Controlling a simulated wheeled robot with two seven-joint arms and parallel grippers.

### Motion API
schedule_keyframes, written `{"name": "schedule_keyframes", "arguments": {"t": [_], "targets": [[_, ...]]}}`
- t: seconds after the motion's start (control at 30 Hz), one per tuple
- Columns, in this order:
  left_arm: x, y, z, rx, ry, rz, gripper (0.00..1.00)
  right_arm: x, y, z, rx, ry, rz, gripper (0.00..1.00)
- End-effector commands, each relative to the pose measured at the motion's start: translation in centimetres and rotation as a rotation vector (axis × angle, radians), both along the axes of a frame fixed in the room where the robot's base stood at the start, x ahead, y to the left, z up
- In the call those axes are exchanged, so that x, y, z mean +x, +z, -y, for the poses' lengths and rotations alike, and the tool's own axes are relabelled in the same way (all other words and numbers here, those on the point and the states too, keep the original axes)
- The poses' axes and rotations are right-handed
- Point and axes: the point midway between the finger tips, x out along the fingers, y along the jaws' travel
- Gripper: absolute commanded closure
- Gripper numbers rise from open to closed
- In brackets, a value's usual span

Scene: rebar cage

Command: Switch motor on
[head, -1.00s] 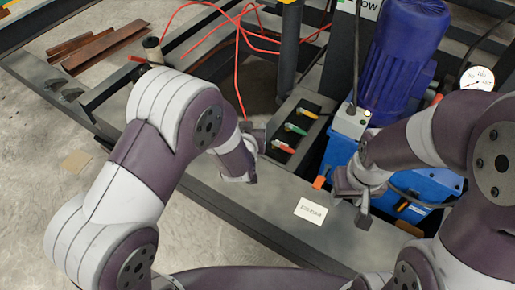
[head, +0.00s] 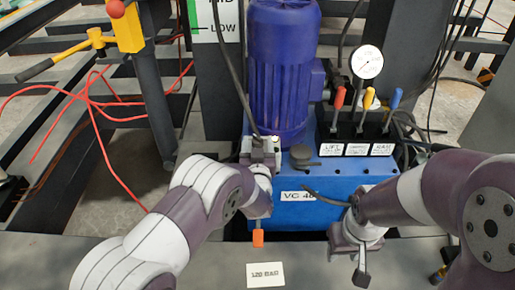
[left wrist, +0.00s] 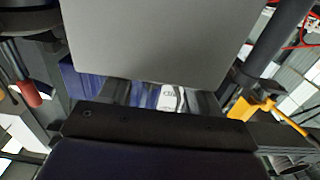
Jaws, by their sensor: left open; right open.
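The blue motor (head: 283,75) stands upright on a blue power unit (head: 315,188) in the head view. A small grey box (head: 262,147) with a black cable sits at the motor's lower front. My left gripper (head: 260,172) is at or just in front of this box; its own wrist partly hides it and I cannot tell if it touches. In the left wrist view its two fingers (left wrist: 160,97) are apart, with a pale labelled surface (left wrist: 170,98) showing between them. My right gripper (head: 352,258) is open and empty, pointing down before the unit's right part.
Red, yellow and blue levers (head: 366,103) and a round gauge (head: 367,62) stand right of the motor. A yellow-handled valve (head: 125,25) and red hoses (head: 95,110) are at left. A "120 BAR" plate (head: 265,275) lies on the front beam.

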Motion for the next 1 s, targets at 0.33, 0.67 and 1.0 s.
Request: {"name": "schedule_keyframes", "arguments": {"t": [0.33, 0.67, 1.0], "targets": [[0.17, 0.0, 0.0, 0.001, 0.0, -0.002, 0.64, 0.01, -0.01, 0.0, 0.0, 0.0, 0.0, 0.57], [0.16, 0.01, -0.05, 0.001, -0.01, -0.002, 0.93, 0.0, 0.0, 0.0, 0.0, 0.0, 0.0, 0.57], [0.21, 0.04, -0.5, 0.001, -0.172, -0.002, 0.93, 0.0, 0.24, 0.0, 0.0, 0.0, 0.0, 0.57]]}}
